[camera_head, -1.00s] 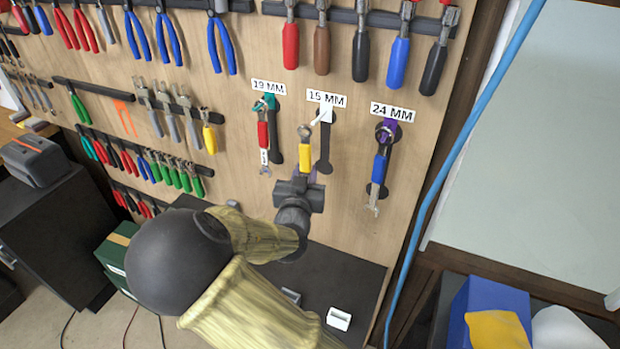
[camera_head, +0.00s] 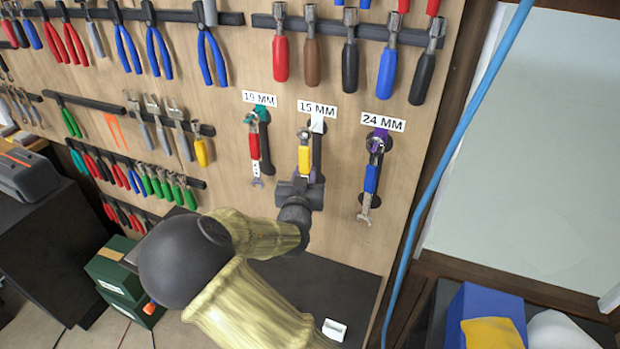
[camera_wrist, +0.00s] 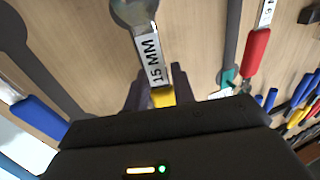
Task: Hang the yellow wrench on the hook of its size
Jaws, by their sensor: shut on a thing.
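The yellow wrench (camera_head: 304,158) is upright in my gripper (camera_head: 300,186), ring end up, in front of the board below the 15 MM label (camera_head: 317,107). In the wrist view its shaft (camera_wrist: 150,58) reads 15 MM, and a bit of its yellow grip (camera_wrist: 162,96) shows between the fingers. The white hook (camera_head: 318,126) is under the 15 MM label. The wrench's ring shows just left of and below this hook. I cannot tell whether they touch. A dark wrench silhouette (camera_head: 317,158) is partly hidden behind the wrench.
A red wrench (camera_head: 254,147) hangs on the teal hook (camera_head: 263,115) under 19 MM, left. A blue wrench (camera_head: 371,178) hangs on the purple hook (camera_head: 381,134) under 24 MM, right. Screwdriver-like tools hang above. A dark bench top (camera_head: 290,270) lies below.

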